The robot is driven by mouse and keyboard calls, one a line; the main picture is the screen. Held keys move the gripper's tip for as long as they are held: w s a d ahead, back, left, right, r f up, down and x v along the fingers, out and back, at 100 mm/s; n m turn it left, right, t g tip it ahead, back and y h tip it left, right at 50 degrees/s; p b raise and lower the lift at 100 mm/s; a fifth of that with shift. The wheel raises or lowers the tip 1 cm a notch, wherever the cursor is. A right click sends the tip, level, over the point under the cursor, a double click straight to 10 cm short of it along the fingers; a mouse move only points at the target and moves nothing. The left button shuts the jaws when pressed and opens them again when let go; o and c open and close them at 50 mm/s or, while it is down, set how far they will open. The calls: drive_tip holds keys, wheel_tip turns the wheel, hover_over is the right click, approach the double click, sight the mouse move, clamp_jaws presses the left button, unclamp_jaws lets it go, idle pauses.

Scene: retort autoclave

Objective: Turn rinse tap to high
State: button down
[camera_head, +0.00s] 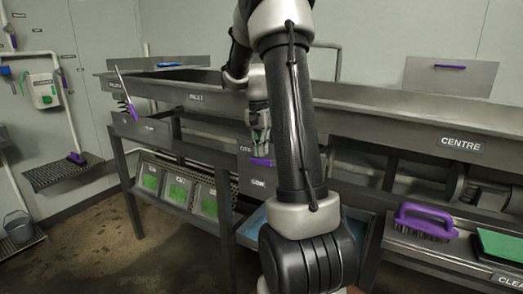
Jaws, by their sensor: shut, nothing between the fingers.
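A small panel (252,181) under the long trough carries a purple lever (261,162), which looks like the rinse tap handle. The lever lies roughly level. A label that seems to read OFF is at its upper left, and one that seems to read LOW is below it. No HIGH label shows; my arm covers the area to the right. My gripper (260,145) points down, shut and empty, just above the lever. I cannot tell whether it touches the lever.
The long metal trough (375,112) runs across above the panel. Green-faced bins (178,190) stand on a lower rack at left. A purple brush (425,221) and a green pad (499,246) lie on a shelf at right. A blue tray (254,228) sits below.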

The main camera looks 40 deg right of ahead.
drive_tip(key=shift+f, duration=0.25)
idle(0.3)
